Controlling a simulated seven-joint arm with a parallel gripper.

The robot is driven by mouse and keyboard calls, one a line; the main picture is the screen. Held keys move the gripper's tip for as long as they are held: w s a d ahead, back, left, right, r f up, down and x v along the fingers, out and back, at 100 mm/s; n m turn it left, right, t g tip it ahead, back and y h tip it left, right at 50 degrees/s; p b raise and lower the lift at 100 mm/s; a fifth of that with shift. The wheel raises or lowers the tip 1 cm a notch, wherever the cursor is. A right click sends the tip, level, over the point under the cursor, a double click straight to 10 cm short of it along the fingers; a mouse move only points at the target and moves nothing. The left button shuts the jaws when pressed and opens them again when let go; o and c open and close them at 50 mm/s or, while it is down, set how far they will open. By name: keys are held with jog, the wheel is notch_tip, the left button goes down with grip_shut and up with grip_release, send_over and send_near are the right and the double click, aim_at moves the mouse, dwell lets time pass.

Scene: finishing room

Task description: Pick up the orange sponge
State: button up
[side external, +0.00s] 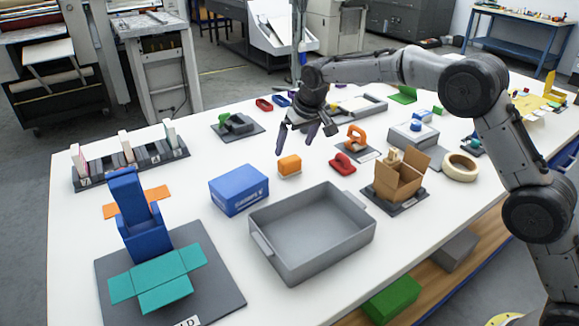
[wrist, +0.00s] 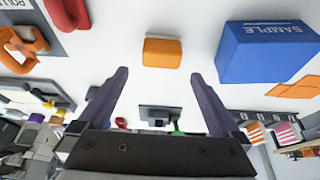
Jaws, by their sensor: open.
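The orange sponge (side external: 289,165) is a small block lying on the white table, just behind the grey tray and to the right of the blue box. It also shows in the wrist view (wrist: 162,52) at upper middle, between the lines of the two fingers and beyond their tips. My gripper (side external: 306,138) is open and empty, above the table and behind the sponge in the side view. Its two dark fingers (wrist: 158,72) are spread wide in the wrist view. Nothing touches the sponge.
A blue box (side external: 239,190) marked SAMPLE stands left of the sponge. A red-handled tool (side external: 342,164) lies to its right. An empty grey tray (side external: 313,232) stands in front. A cardboard box (side external: 398,180) stands further right. The table around the sponge is bare.

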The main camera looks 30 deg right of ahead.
aim_at(290, 159)
jog(key=shift+x, duration=3.65)
jog(key=shift+s+a, duration=0.1)
jog(key=shift+s, duration=0.05)
jog(key=c, duration=1.2)
jog(key=shift+c, duration=0.2)
